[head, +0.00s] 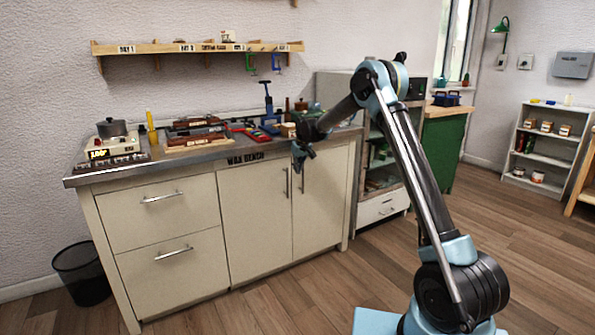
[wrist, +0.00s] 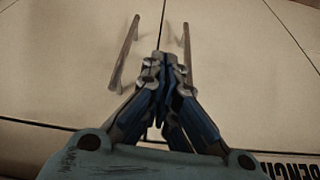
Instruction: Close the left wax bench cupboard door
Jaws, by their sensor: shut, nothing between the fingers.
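The wax bench (head: 163,256) has two cream cupboard doors side by side. The left door (head: 252,235) looks flush with the bench front, its bar handle (head: 287,183) near its right edge. The right door (head: 325,205) also looks shut, with its handle (head: 303,178) beside the seam. My gripper (head: 298,168) is shut and empty, in front of the doors near the handle tops. In the wrist view, which looks inverted, my gripper (wrist: 160,60) points between the left door's handle (wrist: 187,48) and the right door's handle (wrist: 125,52). Contact with the doors cannot be told.
Two drawers (head: 157,224) are left of the doors. The bench top (head: 210,153) overhangs them and carries tools, a pot and trays. A dark bin (head: 83,275) stands at the bench's left end. Wooden floor (head: 290,308) in front of the bench is clear.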

